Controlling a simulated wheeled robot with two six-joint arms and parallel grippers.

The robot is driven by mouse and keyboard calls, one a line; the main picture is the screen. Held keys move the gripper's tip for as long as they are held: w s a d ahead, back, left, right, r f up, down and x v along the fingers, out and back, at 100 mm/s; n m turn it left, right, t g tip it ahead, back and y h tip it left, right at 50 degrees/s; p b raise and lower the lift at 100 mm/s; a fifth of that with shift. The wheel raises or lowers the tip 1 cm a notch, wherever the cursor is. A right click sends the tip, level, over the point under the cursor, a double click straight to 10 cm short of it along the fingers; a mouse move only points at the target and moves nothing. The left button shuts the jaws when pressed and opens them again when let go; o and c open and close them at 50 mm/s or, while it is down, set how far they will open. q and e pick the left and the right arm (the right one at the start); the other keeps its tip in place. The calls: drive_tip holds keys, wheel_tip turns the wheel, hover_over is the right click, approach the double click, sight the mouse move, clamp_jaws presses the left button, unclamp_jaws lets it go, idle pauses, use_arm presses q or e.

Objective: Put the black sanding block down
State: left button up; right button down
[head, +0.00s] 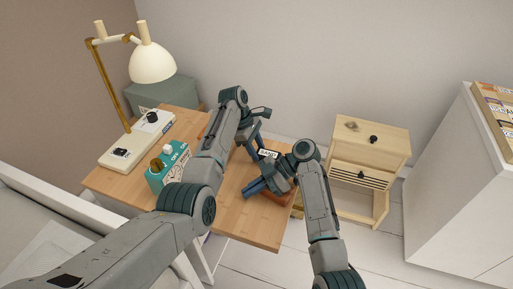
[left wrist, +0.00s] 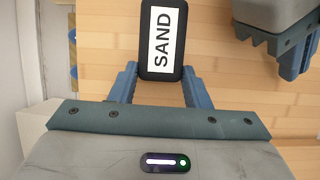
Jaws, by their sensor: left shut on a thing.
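The black sanding block (left wrist: 145,40) has a white label reading SAND. In the left wrist view it sits between the two blue fingers of my left gripper (left wrist: 159,75), which is shut on it. In the head view, the block's label (head: 268,153) shows beside my left gripper (head: 254,140), over the right part of the wooden desk. Whether the block touches the desk is unclear. My right gripper (head: 258,187) is low over the desk, nearer the front; its jaw opening is unclear. Its edge also shows at the upper right of the left wrist view (left wrist: 292,50).
On the desk (head: 251,232) stand a teal box (head: 169,168), a cream lamp base (head: 120,150) and lamp (head: 152,63). A reddish-brown thing (head: 283,200) lies partly hidden under my right gripper. A wooden drawer unit (head: 366,140) stands right. The desk's front corner is bare.

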use_arm(q)
drive_tip(key=shift+f, duration=0.2)
use_arm(e)
drive_tip(key=shift+s+f, duration=0.15)
drive_tip(key=shift+f, duration=0.25)
use_arm(q)
drive_tip(key=o, duration=1)
drive_tip(key=shift+f, duration=0.1)
drive_tip(key=shift+w+r, duration=0.1)
drive_tip(key=shift+r, duration=0.3)
use_arm(e)
drive_tip(key=shift+d, duration=0.1)
use_arm(q)
drive_tip(key=v, duration=1.1)
drive_tip(key=shift+a+r, duration=0.3)
drive_tip(key=shift+r, duration=0.05)
